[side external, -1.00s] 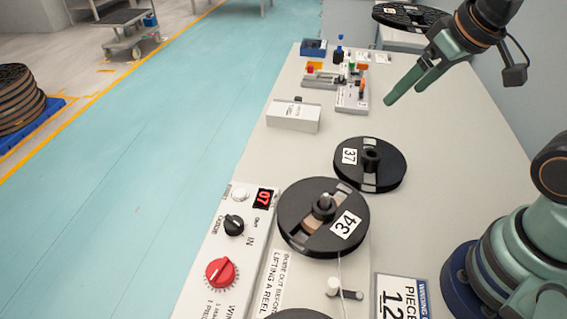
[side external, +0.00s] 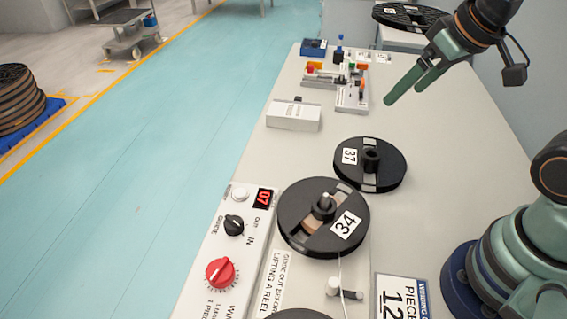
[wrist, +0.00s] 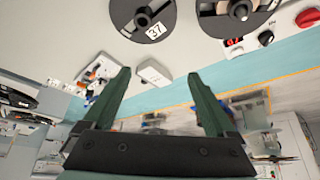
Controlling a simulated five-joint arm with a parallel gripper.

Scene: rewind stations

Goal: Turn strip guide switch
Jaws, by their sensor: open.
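The strip guide switch is a black knob (side external: 233,225) on the white control panel (side external: 202,268), between the labels GUIDE, OUT and IN. Its exact pointing is too small to read surely. The knob also shows at the upper right of the wrist view (wrist: 266,38). My gripper (side external: 404,94) is raised over the far right part of the bench, well apart from the switch. In the wrist view its two green fingers (wrist: 159,73) are spread with nothing between them.
Reel 34 (side external: 294,228) sits right of the switch, with reel 37 (side external: 384,183) behind it. A red knob (side external: 220,272) and a red 07 display (side external: 265,199) flank the switch. A white box (side external: 293,117) stands farther back.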

